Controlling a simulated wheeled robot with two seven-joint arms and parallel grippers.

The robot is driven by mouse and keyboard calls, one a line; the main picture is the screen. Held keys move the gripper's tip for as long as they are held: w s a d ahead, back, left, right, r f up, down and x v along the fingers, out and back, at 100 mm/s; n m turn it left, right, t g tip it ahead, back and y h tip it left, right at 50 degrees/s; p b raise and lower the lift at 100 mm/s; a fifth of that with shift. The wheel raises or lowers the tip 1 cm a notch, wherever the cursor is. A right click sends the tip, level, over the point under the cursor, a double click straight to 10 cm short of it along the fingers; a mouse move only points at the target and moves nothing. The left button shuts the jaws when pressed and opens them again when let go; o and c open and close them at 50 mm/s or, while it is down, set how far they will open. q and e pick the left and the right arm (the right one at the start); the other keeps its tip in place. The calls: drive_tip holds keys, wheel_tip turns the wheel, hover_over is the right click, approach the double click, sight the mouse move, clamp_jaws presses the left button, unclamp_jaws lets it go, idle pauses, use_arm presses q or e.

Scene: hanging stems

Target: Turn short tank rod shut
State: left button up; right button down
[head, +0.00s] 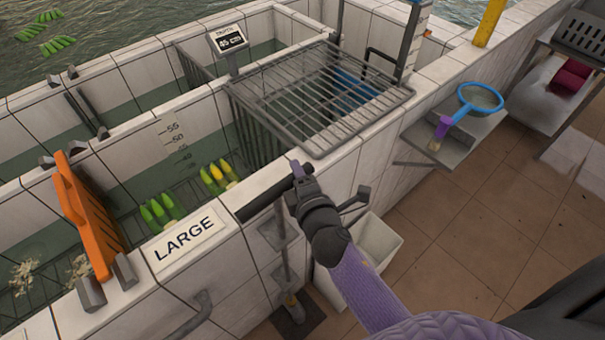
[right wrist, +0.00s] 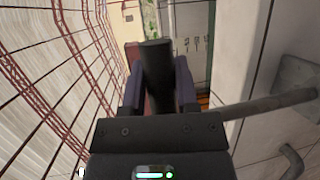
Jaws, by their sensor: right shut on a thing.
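My right gripper (head: 298,170) reaches to the tank wall's top edge, just right of the LARGE sign (head: 185,243). In the right wrist view its two purple fingers (right wrist: 159,88) are shut on a dark round rod (right wrist: 157,60), whose blunt end points away from the palm. In the head view a dark rod (head: 262,204) runs from the gripper down-left along the wall's edge; part of it is hidden by the gripper. I cannot tell how far the rod is turned. My left gripper is not in view.
A wire rack (head: 320,95) lies over the tank beyond the gripper. Grey handles stick out of the outer wall, one (head: 355,201) right of my wrist. An orange divider (head: 88,215) stands at left. A white bin (head: 372,250) and a shelf with a blue net (head: 480,97) are at right.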

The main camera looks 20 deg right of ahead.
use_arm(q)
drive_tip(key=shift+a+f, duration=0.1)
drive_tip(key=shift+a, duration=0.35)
use_arm(e)
drive_tip(key=shift+s+h, duration=0.1)
drive_tip(key=shift+h, duration=0.2)
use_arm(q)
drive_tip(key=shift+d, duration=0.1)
use_arm(e)
drive_tip(key=shift+c, duration=2)
unclamp_jaws()
drive_tip(key=shift+d, duration=0.1)
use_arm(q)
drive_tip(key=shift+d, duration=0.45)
use_arm(e)
drive_tip(key=shift+o, duration=0.2)
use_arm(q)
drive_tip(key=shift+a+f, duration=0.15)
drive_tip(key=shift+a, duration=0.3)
use_arm(e)
drive_tip(key=s+r, duration=0.1)
drive_tip(key=s, duration=0.8)
drive_tip(key=shift+s+a+r, duration=0.35)
drive_tip(key=shift+s+r, duration=0.05)
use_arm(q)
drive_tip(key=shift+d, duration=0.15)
